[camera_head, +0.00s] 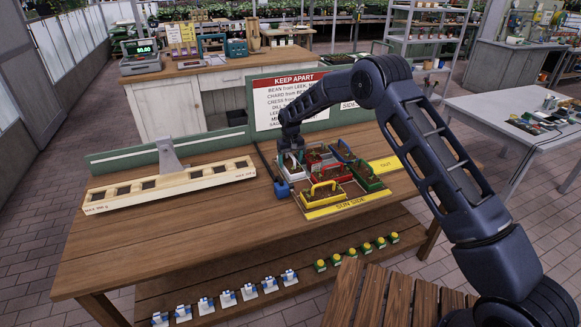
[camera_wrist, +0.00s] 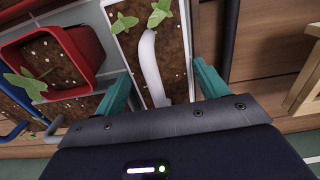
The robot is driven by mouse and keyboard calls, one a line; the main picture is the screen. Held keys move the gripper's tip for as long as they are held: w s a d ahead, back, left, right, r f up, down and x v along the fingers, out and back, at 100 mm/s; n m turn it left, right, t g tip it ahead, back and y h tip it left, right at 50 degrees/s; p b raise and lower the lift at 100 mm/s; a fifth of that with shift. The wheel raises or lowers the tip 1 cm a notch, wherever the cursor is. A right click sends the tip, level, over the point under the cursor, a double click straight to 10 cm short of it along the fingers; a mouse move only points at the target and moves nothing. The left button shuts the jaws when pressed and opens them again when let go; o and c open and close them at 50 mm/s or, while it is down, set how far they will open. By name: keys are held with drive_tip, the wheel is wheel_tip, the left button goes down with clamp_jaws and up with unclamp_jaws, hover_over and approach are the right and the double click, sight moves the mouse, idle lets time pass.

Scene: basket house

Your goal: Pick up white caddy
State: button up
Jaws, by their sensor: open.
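The white caddy (camera_head: 293,172) stands at the left of a group of caddies on the wooden table, partly hidden by my gripper (camera_head: 290,150) above it. In the wrist view the white caddy (camera_wrist: 152,68) is a white box of soil with green seedlings and a white handle along its middle. My gripper (camera_wrist: 163,88) is open there, with one teal finger on each side of the caddy and its handle between them. Whether the fingers touch the caddy walls I cannot tell.
A red caddy (camera_wrist: 62,65) is close to the left finger. A yellow caddy (camera_head: 322,192) stands in front, above the yellow SUN SIDE strip (camera_head: 345,204). A long cream planter rack (camera_head: 150,192) lies to the left. A sign board (camera_head: 270,95) rises behind.

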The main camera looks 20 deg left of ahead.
drive_tip(key=shift+f, duration=0.5)
drive_tip(key=c, duration=0.8)
drive_tip(key=shift+r, duration=0.15)
